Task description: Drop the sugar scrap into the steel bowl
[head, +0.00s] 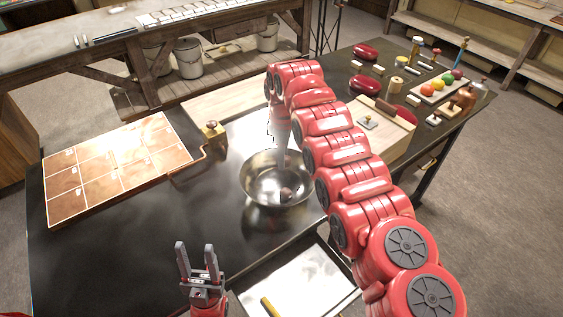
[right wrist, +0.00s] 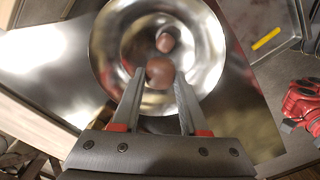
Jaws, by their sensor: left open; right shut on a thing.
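The sugar scrap (right wrist: 160,72), a brown rounded lump, is between the fingertips of my right gripper (right wrist: 159,85), which is shut on it. The steel bowl (head: 255,180) stands on the dark table, and my right gripper points down over it. In the right wrist view the shiny bowl (right wrist: 208,62) lies beneath the scrap. A second brown shape shows in the bowl there; I cannot tell whether it is a reflection or another piece. A brown spot also shows inside the bowl in the head view. My left gripper (head: 196,247) is open and empty, near the table's front.
A copper-coloured gridded slab (head: 118,165) lies to the left of the bowl, with a small brass-topped block (head: 213,131) beside it. A tray (head: 300,284) holding a yellow stick (head: 270,307) is in front. Red domes, coloured balls and small tools crowd the right side.

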